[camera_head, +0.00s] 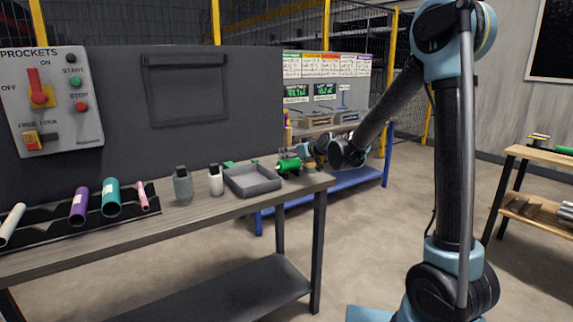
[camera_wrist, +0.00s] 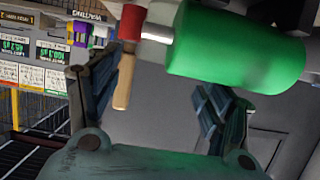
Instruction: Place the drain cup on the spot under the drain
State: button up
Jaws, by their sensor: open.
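My gripper (camera_head: 312,155) is at the right end of the workbench, next to a green cylinder (camera_head: 288,165). In the wrist view my gripper (camera_wrist: 162,98) has its two fingers wide apart with nothing between the pads. The green cylinder (camera_wrist: 238,48) lies just beyond the fingers, with a metal shaft, a red collar and a wooden handle (camera_wrist: 124,82) beside it. I cannot tell for sure which item is the drain cup. No drain or marked spot can be made out.
A grey tray (camera_head: 252,191), a white bottle (camera_head: 216,182) and a grey bottle (camera_head: 183,187) stand left of the gripper. Coloured rollers, one of them teal (camera_head: 111,198), rest in a black rack. A switch panel (camera_head: 45,100) is behind.

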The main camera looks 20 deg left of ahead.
jog(key=shift+x, duration=2.55)
jog(key=c, duration=1.2)
jog(key=shift+r, duration=0.1)
